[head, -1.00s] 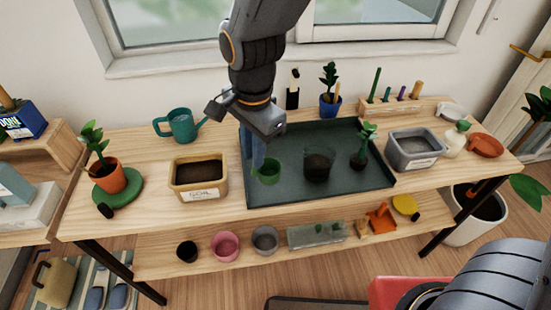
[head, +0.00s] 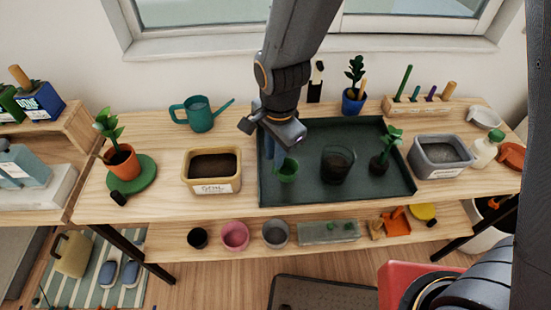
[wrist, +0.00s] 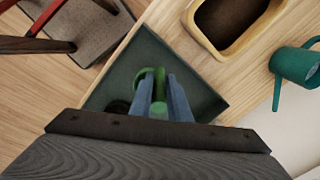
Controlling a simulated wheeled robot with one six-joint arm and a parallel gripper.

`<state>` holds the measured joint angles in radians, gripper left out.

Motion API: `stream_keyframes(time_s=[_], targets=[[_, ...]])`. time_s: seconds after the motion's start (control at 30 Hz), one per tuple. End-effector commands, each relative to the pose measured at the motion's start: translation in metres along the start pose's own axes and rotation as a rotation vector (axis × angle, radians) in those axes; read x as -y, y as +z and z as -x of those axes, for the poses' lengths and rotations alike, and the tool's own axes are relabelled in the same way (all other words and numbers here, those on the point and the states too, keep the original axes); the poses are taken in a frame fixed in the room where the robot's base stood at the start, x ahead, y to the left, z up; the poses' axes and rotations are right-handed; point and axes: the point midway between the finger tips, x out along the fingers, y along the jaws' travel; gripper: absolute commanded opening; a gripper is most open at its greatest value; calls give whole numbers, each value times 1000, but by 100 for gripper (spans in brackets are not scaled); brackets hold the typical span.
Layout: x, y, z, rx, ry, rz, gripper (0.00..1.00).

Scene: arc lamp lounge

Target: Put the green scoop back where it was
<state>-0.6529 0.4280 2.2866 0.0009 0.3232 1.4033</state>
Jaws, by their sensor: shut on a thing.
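The green scoop (head: 288,170) is in my gripper (head: 280,158), over the left part of the dark green tray (head: 300,193). Its green cup shows below the fingers. In the wrist view the blue-grey fingers (wrist: 161,97) are shut on the scoop (wrist: 157,108), with its round rim beyond their tips. The gripper hides much of the handle. I cannot tell whether the cup touches the tray floor.
A dark see-through pot (head: 337,166) and a seedling (head: 381,160) stand to the right in the tray. A soil tub (head: 212,184) is left of it. Behind are a teal watering can (head: 197,116), a blue potted plant (head: 354,102) and a wooden tool rack (head: 418,106).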

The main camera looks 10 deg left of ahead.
Motion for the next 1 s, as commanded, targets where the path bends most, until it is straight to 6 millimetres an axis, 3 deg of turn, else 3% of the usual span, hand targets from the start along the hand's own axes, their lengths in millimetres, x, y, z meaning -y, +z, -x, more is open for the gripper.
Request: stream_keyframes(time_s=[0.2,0.63,0.67,0.77,1.0], targets=[[-2,1,-21,0,1,1,0],[-2,1,-27,0,0,2,0],[-2,1,-26,0,0,2,19],[-2,1,-26,0,0,2,35],[-2,1,-26,0,0,2,35]])
